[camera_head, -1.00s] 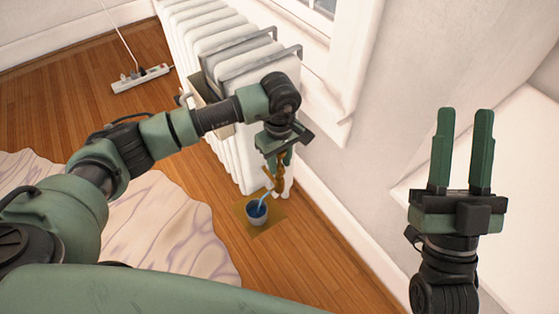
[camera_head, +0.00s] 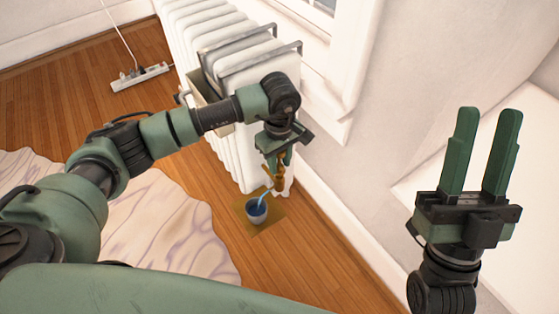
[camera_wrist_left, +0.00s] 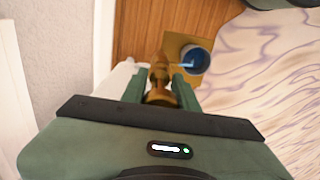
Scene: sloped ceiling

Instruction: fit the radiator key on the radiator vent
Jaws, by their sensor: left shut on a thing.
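My left gripper (camera_head: 279,158) points down beside the end of the white radiator (camera_head: 244,160) and is shut on the brass radiator key (camera_head: 282,161). In the left wrist view the key (camera_wrist_left: 159,96) sits between the two green fingers. More brass shows just beyond the fingertips, in line with the key, around the place of the radiator vent. I cannot tell the vent apart from the key, or whether they touch. My right gripper (camera_head: 482,152) is raised at the right, its fingers apart and empty.
A blue cup (camera_head: 256,214) stands on a brown mat (camera_head: 270,225) on the floor below, with a light blue strand running into it. A pale cloth (camera_head: 150,235) lies left. A power strip (camera_head: 140,78) is at the back left. The wall is close on the right.

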